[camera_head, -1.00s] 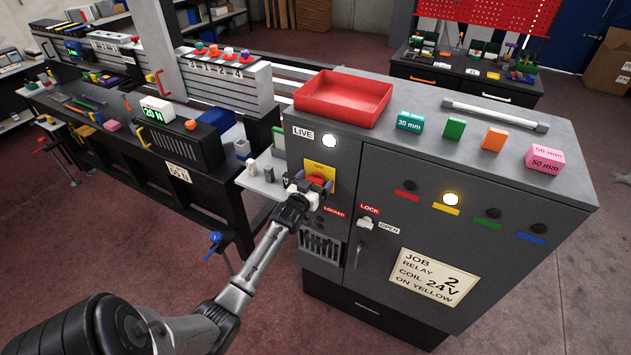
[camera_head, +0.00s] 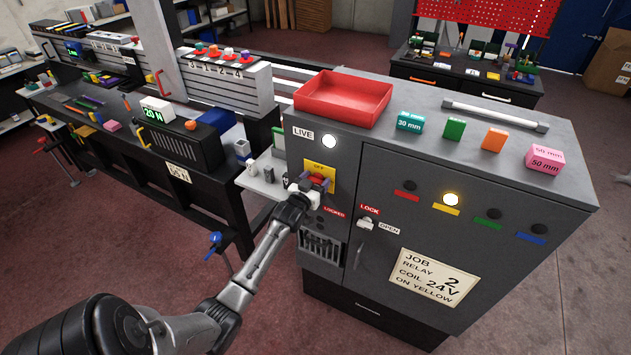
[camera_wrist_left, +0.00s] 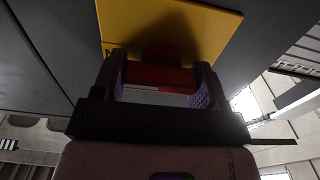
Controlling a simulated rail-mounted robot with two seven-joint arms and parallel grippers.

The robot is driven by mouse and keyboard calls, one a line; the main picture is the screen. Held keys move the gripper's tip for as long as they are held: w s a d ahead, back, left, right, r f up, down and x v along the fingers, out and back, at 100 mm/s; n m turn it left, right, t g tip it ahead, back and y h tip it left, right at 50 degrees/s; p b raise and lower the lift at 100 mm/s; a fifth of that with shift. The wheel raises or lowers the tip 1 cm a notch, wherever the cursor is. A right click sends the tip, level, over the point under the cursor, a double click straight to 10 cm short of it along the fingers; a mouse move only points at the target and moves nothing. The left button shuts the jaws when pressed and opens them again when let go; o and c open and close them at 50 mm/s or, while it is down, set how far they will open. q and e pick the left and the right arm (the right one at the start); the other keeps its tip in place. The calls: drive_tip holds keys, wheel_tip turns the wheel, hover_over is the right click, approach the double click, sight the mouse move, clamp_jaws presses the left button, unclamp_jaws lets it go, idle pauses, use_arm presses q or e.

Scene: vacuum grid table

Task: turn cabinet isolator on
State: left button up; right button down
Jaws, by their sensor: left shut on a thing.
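The cabinet isolator is a red rotary handle (camera_head: 318,179) on a yellow plate (camera_head: 333,187), on the narrow front panel of the grey cabinet (camera_head: 430,200). My left gripper (camera_head: 313,184) is at the handle, with its fingers on either side of it. In the left wrist view, the left gripper (camera_wrist_left: 160,85) is shut on the red handle (camera_wrist_left: 160,76) in front of the yellow plate (camera_wrist_left: 185,22). The plate's "OFF" label shows above the handle in the head view. A white lamp (camera_head: 329,141) beside the "LIVE" label is lit. My right gripper is not in view.
A door latch (camera_head: 366,223) sits between the "LOCK" and "OPEN" labels. A yellow-marked lamp (camera_head: 451,199) on the door is lit. A red tray (camera_head: 343,101) and several coloured blocks stand on the cabinet top. A bench (camera_head: 150,150) stands to the left.

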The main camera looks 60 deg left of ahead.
use_arm(q)
drive_tip(key=shift+r+n+p, duration=0.15)
drive_tip(key=shift+n+p, duration=0.25)
drive_tip(key=shift+p, duration=0.15)
drive_tip(key=o, duration=0.9)
drive_tip(key=shift+f, duration=0.2)
drive_tip(key=v, duration=1.3)
drive_tip(key=shift+s+d, duration=0.15)
drive_tip(key=shift+s, duration=0.2)
